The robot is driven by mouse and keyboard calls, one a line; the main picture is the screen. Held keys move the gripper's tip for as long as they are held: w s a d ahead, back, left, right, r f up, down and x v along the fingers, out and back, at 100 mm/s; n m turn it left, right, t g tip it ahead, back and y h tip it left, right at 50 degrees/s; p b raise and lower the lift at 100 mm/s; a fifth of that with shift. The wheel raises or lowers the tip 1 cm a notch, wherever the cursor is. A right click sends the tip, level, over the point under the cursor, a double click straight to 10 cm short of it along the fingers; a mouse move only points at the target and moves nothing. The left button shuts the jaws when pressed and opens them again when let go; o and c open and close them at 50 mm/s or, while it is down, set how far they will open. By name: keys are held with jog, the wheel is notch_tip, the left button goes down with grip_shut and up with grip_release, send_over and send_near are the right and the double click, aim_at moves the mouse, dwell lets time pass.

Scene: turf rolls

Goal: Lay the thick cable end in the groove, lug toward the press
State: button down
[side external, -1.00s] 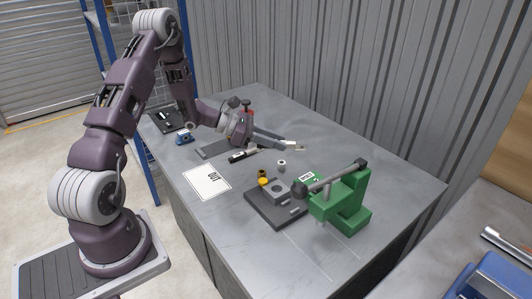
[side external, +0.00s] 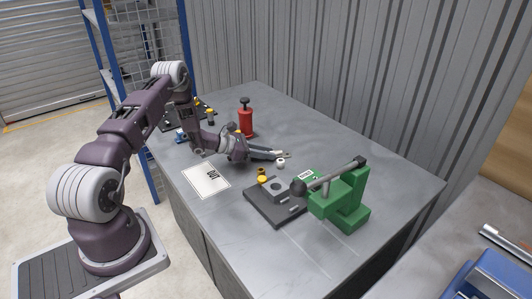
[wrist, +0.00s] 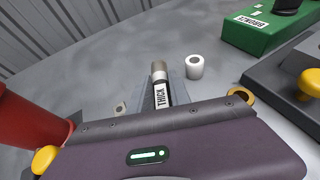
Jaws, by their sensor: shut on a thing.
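My gripper (side external: 284,154) is low over the middle of the table, its grey fingers pointing right toward the press. In the wrist view, a black cable end (wrist: 161,94) labelled THICK lies between the fingers, with a metal lug (wrist: 158,68) pointing away from my wrist. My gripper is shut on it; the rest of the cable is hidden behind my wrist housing. The green press (side external: 345,205) with a long lever stands to the right. A dark base plate (side external: 262,213) with a grey block (side external: 275,185) lies before it. I cannot make out the groove.
A white ring (side external: 280,163) sits just below my fingertips, also in the wrist view (wrist: 195,66). A red cylinder (side external: 246,120) stands behind my gripper. A white OUT sheet (side external: 206,181) lies left of the plate. A yellow knob (side external: 262,179) is by the block. The table's right rear is clear.

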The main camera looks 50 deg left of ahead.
jog(key=shift+f, duration=0.15)
jog(key=c, duration=1.2)
grip_release()
